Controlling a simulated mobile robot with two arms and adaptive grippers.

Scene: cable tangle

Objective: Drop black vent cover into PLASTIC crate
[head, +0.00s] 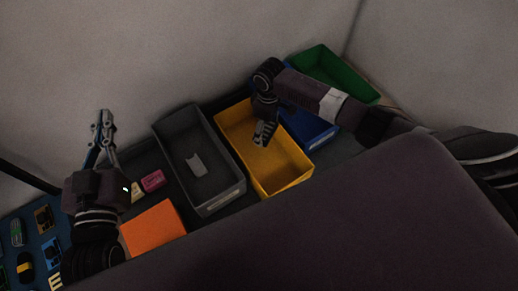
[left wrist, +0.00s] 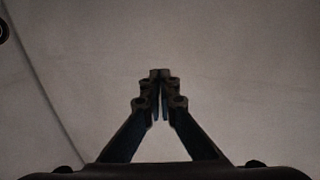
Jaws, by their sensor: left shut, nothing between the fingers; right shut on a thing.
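The black vent cover (head: 264,133), a small dark slatted piece, is over the inside of the yellow crate (head: 291,183). My right gripper (head: 264,122) points down and is shut on it; its fingertips are mostly hidden. I cannot tell how far the cover is above the crate floor. The crates have pale front labels too small to read, so I cannot tell which one says PLASTIC. My left gripper (head: 103,117) is raised at the left, shut and empty; its closed fingers also show in the left wrist view (left wrist: 160,76).
A grey crate (head: 221,193) holding a light grey piece (head: 196,164) stands left of the yellow one. Blue (head: 318,136) and green (head: 340,75) crates stand to the right. An orange block (head: 152,229), a pink block (head: 153,180) and a blue board (head: 37,240) with small parts lie left.

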